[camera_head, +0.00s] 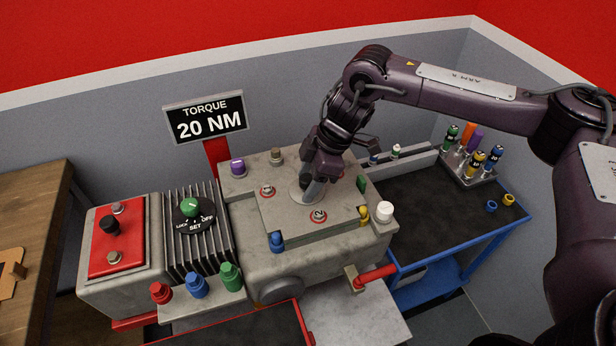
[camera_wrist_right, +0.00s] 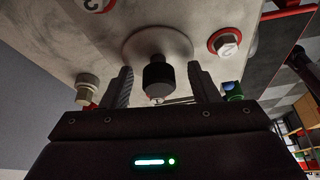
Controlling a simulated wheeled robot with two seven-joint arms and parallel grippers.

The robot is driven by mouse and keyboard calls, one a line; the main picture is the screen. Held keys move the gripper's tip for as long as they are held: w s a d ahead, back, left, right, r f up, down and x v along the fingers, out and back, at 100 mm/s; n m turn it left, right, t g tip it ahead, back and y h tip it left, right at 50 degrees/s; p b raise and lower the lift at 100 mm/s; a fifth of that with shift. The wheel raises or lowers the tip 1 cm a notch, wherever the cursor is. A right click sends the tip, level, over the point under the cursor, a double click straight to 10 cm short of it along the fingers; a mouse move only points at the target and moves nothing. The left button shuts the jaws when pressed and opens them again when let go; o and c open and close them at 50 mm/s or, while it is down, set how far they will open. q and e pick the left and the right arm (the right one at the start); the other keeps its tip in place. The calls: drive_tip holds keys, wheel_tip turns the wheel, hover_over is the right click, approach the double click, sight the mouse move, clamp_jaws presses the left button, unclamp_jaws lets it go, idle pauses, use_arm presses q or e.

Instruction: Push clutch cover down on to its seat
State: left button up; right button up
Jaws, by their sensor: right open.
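The clutch cover (camera_head: 285,212) is a pale grey plate on top of the grey engine housing (camera_head: 262,262). Numbered bolts with red rings sit on it, one marked 2 (camera_head: 318,216). A round boss with a black knob (camera_wrist_right: 158,78) is at its middle; my gripper mostly hides the knob in the head view. My right gripper (camera_head: 318,186) is over this boss. In the right wrist view my right gripper (camera_wrist_right: 160,66) is open, with a finger on each side of the knob and gaps visible. I cannot tell whether the cover lies flush. My left gripper is out of view.
Purple (camera_head: 238,168), blue (camera_head: 277,242) and white (camera_head: 385,211) caps stand around the cover. A torque sign (camera_head: 206,118) rises behind. A finned block with a green dial (camera_head: 190,207) stands left. A blue cart (camera_head: 440,215) with a dark top is at right.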

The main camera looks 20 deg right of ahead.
drive_tip(key=b+v, duration=0.1)
drive_tip(key=v, duration=0.6)
drive_tip(key=shift+r+b, duration=0.3)
drive_tip(key=shift+r, duration=0.15)
drive_tip(key=shift+d, duration=0.1)
